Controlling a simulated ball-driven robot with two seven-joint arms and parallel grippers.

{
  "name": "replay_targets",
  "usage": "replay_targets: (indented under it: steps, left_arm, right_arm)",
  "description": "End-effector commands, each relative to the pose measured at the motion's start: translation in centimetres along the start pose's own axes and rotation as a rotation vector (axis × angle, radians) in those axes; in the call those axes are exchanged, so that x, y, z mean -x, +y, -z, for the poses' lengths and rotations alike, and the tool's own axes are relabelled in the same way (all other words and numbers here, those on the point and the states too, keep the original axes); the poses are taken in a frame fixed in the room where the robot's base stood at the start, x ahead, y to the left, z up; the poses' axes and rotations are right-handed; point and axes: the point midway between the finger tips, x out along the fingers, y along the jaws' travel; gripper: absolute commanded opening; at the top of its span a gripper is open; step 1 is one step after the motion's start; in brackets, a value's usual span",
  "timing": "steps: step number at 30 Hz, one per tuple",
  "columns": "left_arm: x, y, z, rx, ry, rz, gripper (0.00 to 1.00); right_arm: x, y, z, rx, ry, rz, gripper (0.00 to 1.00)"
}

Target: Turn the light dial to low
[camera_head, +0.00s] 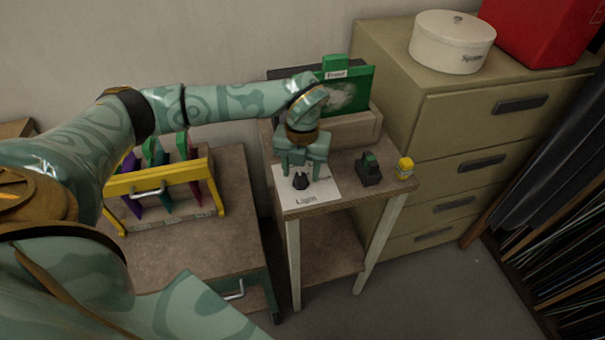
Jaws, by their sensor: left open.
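The light dial (301,181) is a small dark knob on a white sheet (324,190) marked "Light", at the front left of the small table. My left gripper (300,174) is right at the dial, its fingers pointing down. It is open, with one finger on each side of the knob as seen from here. I cannot tell whether the fingers touch it. The dial's setting is too small to read, and the gripper covers part of the sheet. My right gripper is not in view.
Behind the dial, a green panel (363,88) marked "Frost" stands in a wooden box (352,130). A dark green-topped block (369,170) and a yellow jar (405,167) stand to the right. A yellow rack (161,178) is at left, and a drawer cabinet (440,110) at right.

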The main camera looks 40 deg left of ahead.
Motion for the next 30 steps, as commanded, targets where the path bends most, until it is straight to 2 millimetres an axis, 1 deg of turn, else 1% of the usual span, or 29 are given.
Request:
replay_targets:
  steps: [1, 4, 12, 13, 14, 15, 17, 18, 25, 30]
  left_arm:
    - [-0.64, -0.02, 0.02, 0.001, 0.002, 0.0, 0.5]
    - [-1.14, -0.03, -0.01, 0.0, 0.0, 0.001, 0.5]
    - [-1.23, -0.03, -0.02, 0.0, -0.001, 0.001, 0.5]
    - [-1.23, -0.03, -0.02, 0.0, -0.001, 0.001, 0.47]
    - [-1.23, -0.03, -0.02, 0.0, -0.001, 0.001, 0.39]
    - [-1.22, -0.03, -0.02, 0.0, -0.001, 0.001, 0.28]
    - [-1.22, -0.03, -0.01, 0.0, -0.001, 0.001, 0.11]
    - [-1.22, -0.03, -0.02, 0.0, -0.001, 0.001, 0.06]
    - [-1.15, -0.01, -0.01, -0.011, -0.001, 0.001, 0.06]
    - [-0.92, -0.01, -0.02, -0.063, -0.004, 0.001, 0.06]
  right_arm:
    - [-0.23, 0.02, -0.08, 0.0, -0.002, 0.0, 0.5]
    - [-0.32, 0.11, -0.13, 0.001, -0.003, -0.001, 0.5]
    - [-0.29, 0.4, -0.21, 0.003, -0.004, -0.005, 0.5]
    - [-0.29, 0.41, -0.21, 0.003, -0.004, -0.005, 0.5]
    - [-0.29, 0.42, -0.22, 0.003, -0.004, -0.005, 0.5]
    - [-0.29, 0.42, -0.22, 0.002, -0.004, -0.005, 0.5]
    - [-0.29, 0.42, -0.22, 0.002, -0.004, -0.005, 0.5]
    - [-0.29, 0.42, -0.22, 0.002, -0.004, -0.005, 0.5]
    - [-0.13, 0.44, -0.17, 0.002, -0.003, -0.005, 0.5]
    - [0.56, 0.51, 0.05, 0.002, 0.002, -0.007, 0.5]
